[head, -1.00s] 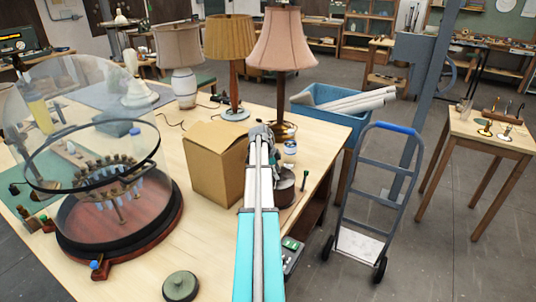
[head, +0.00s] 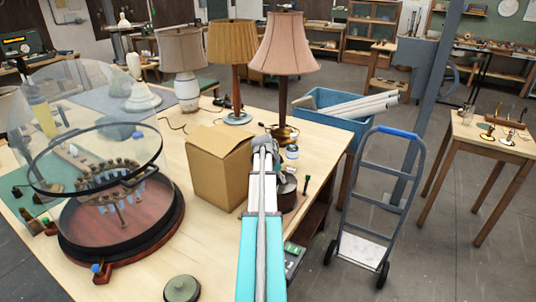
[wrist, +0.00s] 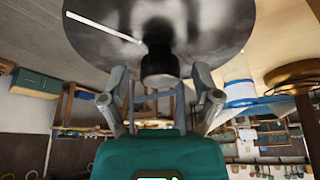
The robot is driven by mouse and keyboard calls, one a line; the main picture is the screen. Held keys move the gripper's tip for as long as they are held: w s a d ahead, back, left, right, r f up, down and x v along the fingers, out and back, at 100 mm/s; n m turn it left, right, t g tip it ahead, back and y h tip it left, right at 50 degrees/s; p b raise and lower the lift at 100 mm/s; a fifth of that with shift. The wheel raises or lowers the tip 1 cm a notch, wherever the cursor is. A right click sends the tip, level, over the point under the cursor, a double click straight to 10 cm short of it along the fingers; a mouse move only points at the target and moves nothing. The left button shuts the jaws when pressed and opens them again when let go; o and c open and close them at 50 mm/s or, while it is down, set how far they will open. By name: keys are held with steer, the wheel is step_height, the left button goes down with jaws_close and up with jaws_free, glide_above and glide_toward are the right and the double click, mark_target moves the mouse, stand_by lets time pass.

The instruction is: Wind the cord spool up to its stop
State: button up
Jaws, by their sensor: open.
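The cord spool appears to be the dark round drum (head: 287,190) near the table's right edge, partly hidden behind my arm in the head view. In the wrist view a large dark, glossy disc (wrist: 190,25) fills the top, with a white line on it and a short black knob (wrist: 160,66) standing out from its middle. My gripper (wrist: 160,88) is open, its two fingers spread to either side, close to the knob's end. No finger visibly touches the knob. In the head view my gripper (head: 266,147) is mostly hidden behind the arm, so its fingers cannot be made out.
A cardboard box (head: 220,170) stands directly left of my arm. Several lamps, including a pink-shaded one (head: 284,45), stand behind. A hand truck (head: 380,200) stands right of the table.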

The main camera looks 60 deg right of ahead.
steer(key=p+v, duration=1.1)
steer(key=v, duration=0.2)
steer(key=shift+r+p, duration=0.25)
steer(key=shift+p, duration=0.1)
stand_by(0.4)
